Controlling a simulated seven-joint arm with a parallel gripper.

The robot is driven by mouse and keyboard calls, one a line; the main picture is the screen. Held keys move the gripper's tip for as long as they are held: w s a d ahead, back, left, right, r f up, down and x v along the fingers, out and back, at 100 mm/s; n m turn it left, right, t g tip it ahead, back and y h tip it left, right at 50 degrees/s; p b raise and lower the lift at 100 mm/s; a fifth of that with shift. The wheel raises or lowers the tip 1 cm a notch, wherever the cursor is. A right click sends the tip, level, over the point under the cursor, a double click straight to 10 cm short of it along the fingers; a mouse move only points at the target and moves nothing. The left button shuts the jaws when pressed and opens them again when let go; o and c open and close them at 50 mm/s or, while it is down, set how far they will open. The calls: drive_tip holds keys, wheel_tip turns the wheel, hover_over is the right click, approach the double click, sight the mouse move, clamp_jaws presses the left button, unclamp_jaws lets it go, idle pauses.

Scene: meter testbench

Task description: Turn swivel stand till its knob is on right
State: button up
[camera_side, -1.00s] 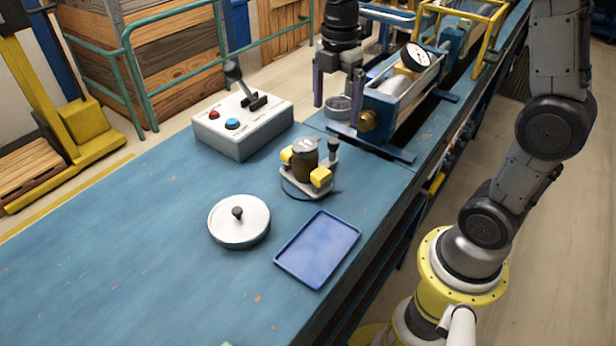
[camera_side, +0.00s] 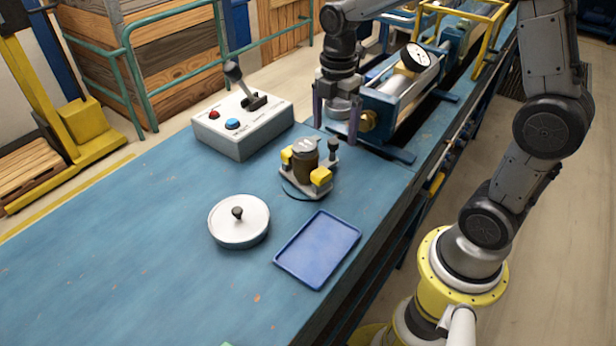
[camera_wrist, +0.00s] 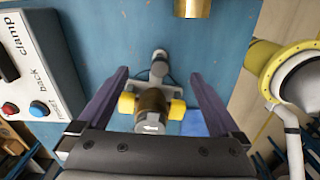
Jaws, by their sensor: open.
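The swivel stand (camera_side: 305,176) stands on the blue bench. It carries a brown cylinder (camera_side: 304,163) between yellow blocks. Its dark knob (camera_side: 332,147) rises on a small post at the back right of the stand in the side view. In the wrist view the stand (camera_wrist: 152,103) lies lower middle, and its knob (camera_wrist: 159,57) points towards the top. My gripper (camera_side: 336,122) is open and empty, above and behind the stand in the side view. In the wrist view its fingers (camera_wrist: 158,76) appear on both sides of the stand, apart from it.
A white control box (camera_side: 243,128) with a lever stands left of my gripper. A rig with a gauge (camera_side: 415,58) and brass fitting (camera_side: 368,121) is close behind. A round white lid (camera_side: 238,221) and blue tray (camera_side: 318,249) lie in front. The bench's left front is clear.

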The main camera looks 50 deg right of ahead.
drive_tip(key=shift+f, duration=1.15)
drive_tip(key=c, duration=0.4)
drive_tip(key=shift+o, duration=0.2)
